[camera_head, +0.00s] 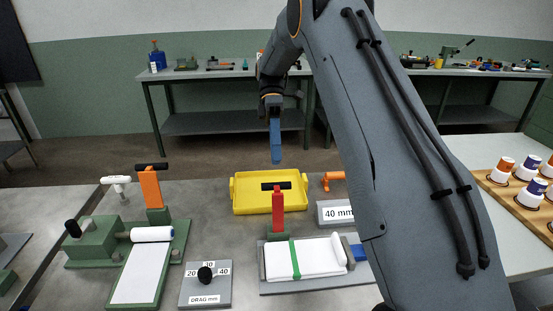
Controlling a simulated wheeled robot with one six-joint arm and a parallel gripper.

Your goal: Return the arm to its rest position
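My arm (385,160) rises from the lower right of the head view, bends at the top and hangs down near the middle. My gripper (276,157) points down in the air above the back edge of the workbench, over the yellow tray. Its narrow blue end is seen from the side. I cannot tell whether it is open or shut, and no separate object shows in it. The arm hides part of the scene to the right of the middle.
The yellow tray (267,206) stands behind a red-handled fixture (278,212). A green machine with an orange lever (151,188) stands left, beside a drag dial plate (205,289). A "40 mm" block (337,212) is near the arm. Yarn cones sit on a wooden board (499,200) at right.

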